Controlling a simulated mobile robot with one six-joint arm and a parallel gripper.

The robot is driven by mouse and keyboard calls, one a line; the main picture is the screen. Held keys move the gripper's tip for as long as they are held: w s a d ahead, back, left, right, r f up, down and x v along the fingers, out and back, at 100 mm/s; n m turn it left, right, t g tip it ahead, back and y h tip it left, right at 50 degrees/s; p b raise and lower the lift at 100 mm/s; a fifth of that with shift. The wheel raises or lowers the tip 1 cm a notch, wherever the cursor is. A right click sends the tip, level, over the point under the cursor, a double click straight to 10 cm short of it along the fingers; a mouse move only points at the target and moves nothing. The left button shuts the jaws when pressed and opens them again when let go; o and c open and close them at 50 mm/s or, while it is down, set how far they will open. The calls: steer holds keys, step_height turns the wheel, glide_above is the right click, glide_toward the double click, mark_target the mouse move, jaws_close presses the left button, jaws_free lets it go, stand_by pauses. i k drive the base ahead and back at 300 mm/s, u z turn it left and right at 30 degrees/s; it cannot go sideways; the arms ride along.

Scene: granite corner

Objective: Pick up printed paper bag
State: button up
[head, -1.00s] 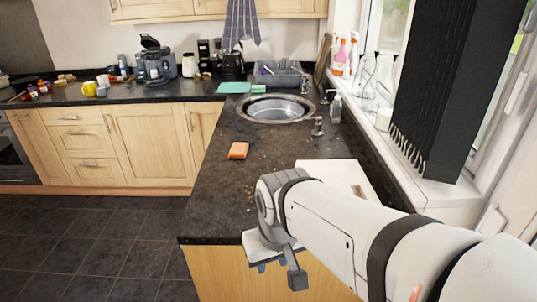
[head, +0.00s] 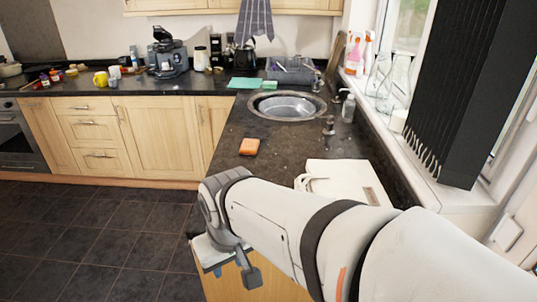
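A cream paper bag (head: 345,178) lies flat on the dark granite counter, right of centre in the head view. A looped handle shows at its left end and a small brownish printed patch near its right edge. My arm hides its lower front part. My gripper (head: 231,271) hangs at the end of my arm, in front of the counter's front left corner. It is left of the bag and apart from it. The fingers are small and partly hidden, so I cannot tell whether they are open or shut.
An orange sponge (head: 249,146) lies on the counter left of the bag. A round sink (head: 287,106) and a soap bottle (head: 348,107) are behind. A black blind (head: 458,90) hangs at the right window. Open tiled floor (head: 95,225) is at left.

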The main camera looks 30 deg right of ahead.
mark_target(356, 180)
steer(key=z, duration=0.65)
steer(key=i, duration=0.55)
steer(key=z, duration=0.45)
steer(key=k, duration=0.65)
steer(key=z, duration=0.25)
steer(key=i, duration=0.7)
steer(key=u, duration=0.2)
